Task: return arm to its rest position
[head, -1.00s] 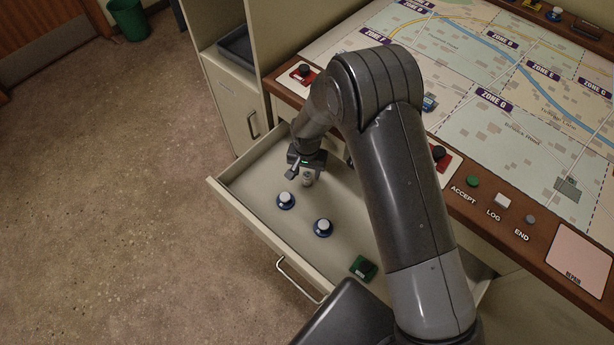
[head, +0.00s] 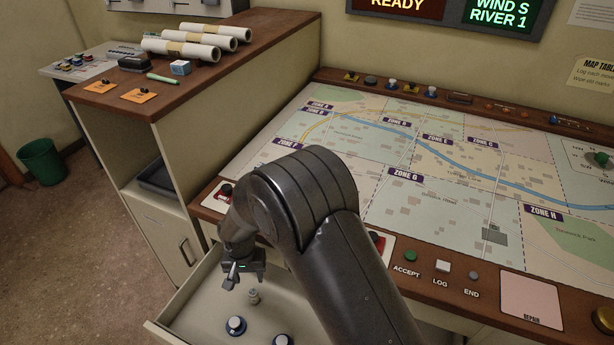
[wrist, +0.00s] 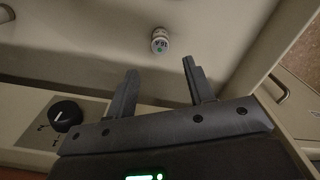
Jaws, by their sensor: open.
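My gripper (head: 243,274) hangs over the open drawer (head: 190,312) below the map table's front edge. It is open, and nothing is between its fingers in the wrist view (wrist: 160,78). A small pale cylindrical piece (head: 253,297) stands in the drawer just below the gripper, apart from it. In the wrist view the piece (wrist: 160,42) shows beyond the fingertips, with a marked, partly green top. My arm is bent and reaches from the bottom of the head view over the table edge, hiding part of the drawer.
A side cabinet (head: 165,225) stands left. Floor (head: 75,260) is clear.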

